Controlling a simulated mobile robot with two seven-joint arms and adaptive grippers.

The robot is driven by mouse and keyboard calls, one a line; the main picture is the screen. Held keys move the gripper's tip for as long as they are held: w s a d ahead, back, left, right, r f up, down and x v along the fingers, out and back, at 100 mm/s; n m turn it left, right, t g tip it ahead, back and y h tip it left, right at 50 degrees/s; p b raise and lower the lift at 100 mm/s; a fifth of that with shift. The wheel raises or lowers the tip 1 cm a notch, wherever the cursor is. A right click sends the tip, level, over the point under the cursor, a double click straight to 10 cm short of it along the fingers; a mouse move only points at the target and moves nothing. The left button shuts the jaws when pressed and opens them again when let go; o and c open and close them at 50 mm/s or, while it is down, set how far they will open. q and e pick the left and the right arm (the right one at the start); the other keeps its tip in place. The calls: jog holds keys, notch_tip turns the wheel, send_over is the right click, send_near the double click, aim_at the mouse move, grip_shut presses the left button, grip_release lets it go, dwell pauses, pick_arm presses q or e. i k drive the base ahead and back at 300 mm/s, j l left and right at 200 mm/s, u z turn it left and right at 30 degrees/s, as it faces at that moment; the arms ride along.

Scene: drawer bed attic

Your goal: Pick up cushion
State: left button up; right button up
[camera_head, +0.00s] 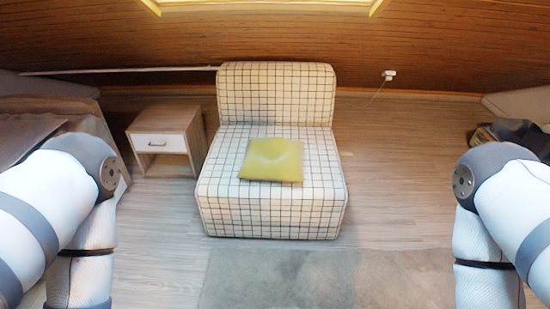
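A yellow-green cushion (271,160) lies flat on the seat of a white armless chair (236,213) with a dark grid pattern. It sits near the middle of the seat, in front of the backrest. My arms show at the left and right edges of the head view, well apart from the chair. Both grippers are out of view, below the frame, so neither touches the cushion in what I see.
A small nightstand (166,143) with a white drawer stands left of the chair. A bed (50,125) is at the far left. A grey rug (300,275) lies in front. Dark items (515,135) lie at the right. The floor right of the chair is clear.

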aim_at(280, 159)
jog(key=i+j+z, duration=0.55)
jog(key=i+j, duration=0.15)
jog(key=j, duration=0.25)
jog(key=i+j+z, duration=0.2)
jog(key=j, duration=0.15)
jog(key=i+j+z, duration=0.2)
jog(key=j, duration=0.2)
jog(key=i+j+z, duration=0.3)
jog(key=i+j, duration=0.3)
